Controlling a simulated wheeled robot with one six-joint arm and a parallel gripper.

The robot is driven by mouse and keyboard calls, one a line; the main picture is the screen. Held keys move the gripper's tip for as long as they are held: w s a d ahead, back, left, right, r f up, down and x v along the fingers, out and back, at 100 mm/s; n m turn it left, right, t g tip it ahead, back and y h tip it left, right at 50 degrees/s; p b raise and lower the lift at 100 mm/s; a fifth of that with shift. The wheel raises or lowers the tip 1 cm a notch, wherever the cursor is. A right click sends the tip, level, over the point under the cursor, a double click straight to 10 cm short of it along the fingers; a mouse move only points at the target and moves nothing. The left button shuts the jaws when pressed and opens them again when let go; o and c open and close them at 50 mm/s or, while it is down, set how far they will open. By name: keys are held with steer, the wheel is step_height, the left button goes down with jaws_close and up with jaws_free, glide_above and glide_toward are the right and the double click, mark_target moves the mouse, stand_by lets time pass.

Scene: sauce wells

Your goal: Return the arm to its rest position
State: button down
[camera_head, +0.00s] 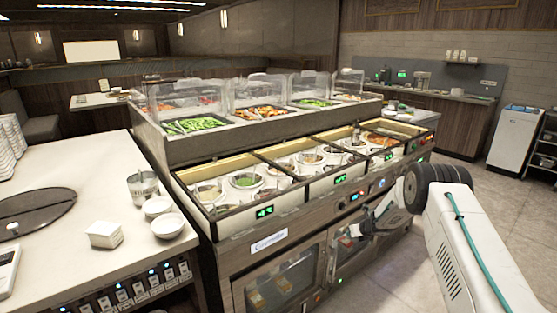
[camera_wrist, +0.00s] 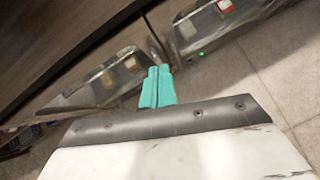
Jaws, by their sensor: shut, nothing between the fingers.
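My arm reaches in from the lower right in the head view, with its dark wrist joint raised in front of the sauce station (camera_head: 200,225). My gripper (camera_head: 355,231) is beside the front of the station, near the glass-door cabinets under the wells. In the wrist view the teal fingertips of my gripper (camera_wrist: 157,86) are together with nothing between them. The wrist view looks past them at the cabinet front and the tiled floor. I cannot tell whether the gripper touches the cabinet.
Clear-covered food trays (camera_head: 195,124) stand behind the wells. A white bin-like cabinet (camera_head: 514,135) stands at the far right. Tiled floor (camera_head: 485,190) is open at the right.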

steer(key=s+d+r+m+g+h, duration=0.25)
steer(key=s+d+m+h, duration=0.4)
steer(key=m, duration=0.75)
steer(key=s+r+m+g+h, duration=0.2)
steer(key=s+r+m+g, duration=0.2)
steer(key=s+r+m, duration=1.15)
steer(key=s+a+r+m+y, duration=0.1)
steer(key=s+a+r+m, duration=0.2)
steer(key=s, duration=1.1)
steer(key=s+a+r+m+y, duration=0.2)
steer(key=s+a+r, duration=0.6)
steer(key=s+r, duration=0.5)
steer(key=s+a+r+m+y, duration=0.2)
steer(key=s+a+r+m, duration=0.2)
steer(key=s+r, duration=0.5)
steer(key=s+a, duration=0.2)
steer(key=s, duration=0.4)
steer(key=shift+s, duration=0.3)
steer(key=shift+r, duration=0.1)
